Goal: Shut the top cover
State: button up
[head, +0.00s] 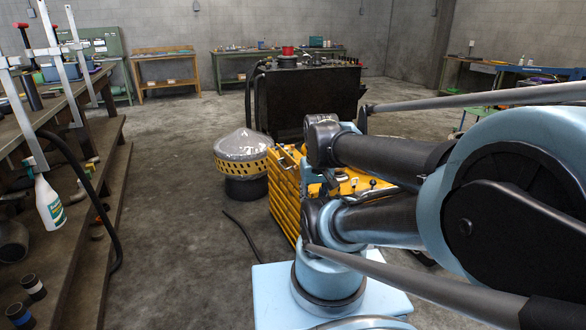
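A yellow tool cabinet (284,199) with ridged drawer fronts stands on the floor just beyond my arm. Small tools or parts show on its yellow top. I cannot make out a top cover for certain or tell how far open it is, because my arm hides much of the cabinet's upper right side. My light blue and dark grey arm fills the right half of the head view, with one dark link reaching over the cabinet's top. I cannot pick out my gripper or its fingers.
A grey dome-topped drum with a yellow band (242,158) stands left of the cabinet. A large black bench (305,100) with hoses stands behind. A wooden workbench (85,190) with a spray bottle (49,208) lines the left. The floor between is mostly clear, with a dark hose (241,232) on it.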

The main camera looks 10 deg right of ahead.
aim_at(288, 162)
jog(key=k, duration=1.25)
jog(key=u, duration=0.3)
jog(key=i, duration=1.7)
jog(key=z, duration=0.4)
